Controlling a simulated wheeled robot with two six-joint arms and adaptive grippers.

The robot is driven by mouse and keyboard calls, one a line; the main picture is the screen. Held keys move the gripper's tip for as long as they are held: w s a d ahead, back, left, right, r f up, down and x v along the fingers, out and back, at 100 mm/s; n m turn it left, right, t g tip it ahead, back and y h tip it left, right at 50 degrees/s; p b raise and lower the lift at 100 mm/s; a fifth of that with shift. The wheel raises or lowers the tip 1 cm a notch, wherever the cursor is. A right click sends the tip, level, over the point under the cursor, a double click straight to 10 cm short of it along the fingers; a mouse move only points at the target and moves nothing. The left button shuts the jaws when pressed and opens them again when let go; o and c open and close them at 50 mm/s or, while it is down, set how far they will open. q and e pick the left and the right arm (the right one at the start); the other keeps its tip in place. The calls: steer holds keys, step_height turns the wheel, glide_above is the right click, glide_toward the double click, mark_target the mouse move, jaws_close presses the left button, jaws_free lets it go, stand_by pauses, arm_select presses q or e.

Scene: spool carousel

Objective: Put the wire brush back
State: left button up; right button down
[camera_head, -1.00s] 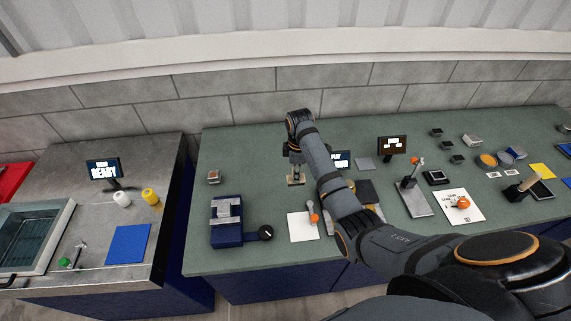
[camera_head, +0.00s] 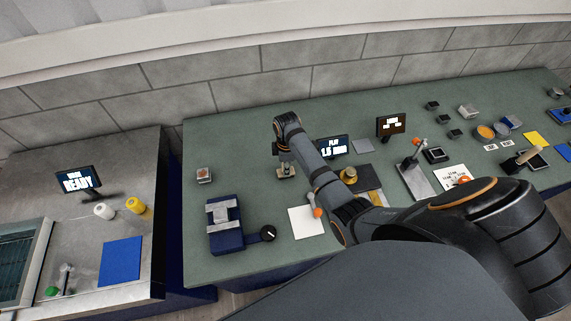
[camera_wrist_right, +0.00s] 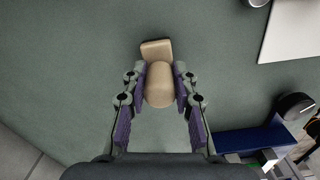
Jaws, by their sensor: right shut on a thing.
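The wire brush (camera_head: 287,171) shows as a small tan piece under my right gripper (camera_head: 285,160), over the green bench behind the white sheet. In the right wrist view the brush (camera_wrist_right: 156,50) has a tan block and a rounded tan part between the fingers. My right gripper (camera_wrist_right: 160,88) is shut on that rounded part. The bristles are hidden, and I cannot tell whether the brush touches the bench. My left gripper is not in view.
Bare green bench (camera_head: 235,150) lies behind and left.

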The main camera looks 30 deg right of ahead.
steer(key=c, duration=1.3)
jaws_free()
steer(key=shift+s, duration=0.4)
steer(key=shift+o, duration=1.2)
steer(key=shift+s+r, duration=0.2)
steer(key=shift+s, duration=0.15)
steer(key=shift+w, duration=0.25)
step_height(320, 180, up, 5)
steer(key=shift+f+b, duration=0.1)
steer(key=shift+b, duration=0.55)
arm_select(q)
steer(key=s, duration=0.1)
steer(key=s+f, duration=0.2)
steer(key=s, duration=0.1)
arm_select(e)
step_height(320, 180, up, 7)
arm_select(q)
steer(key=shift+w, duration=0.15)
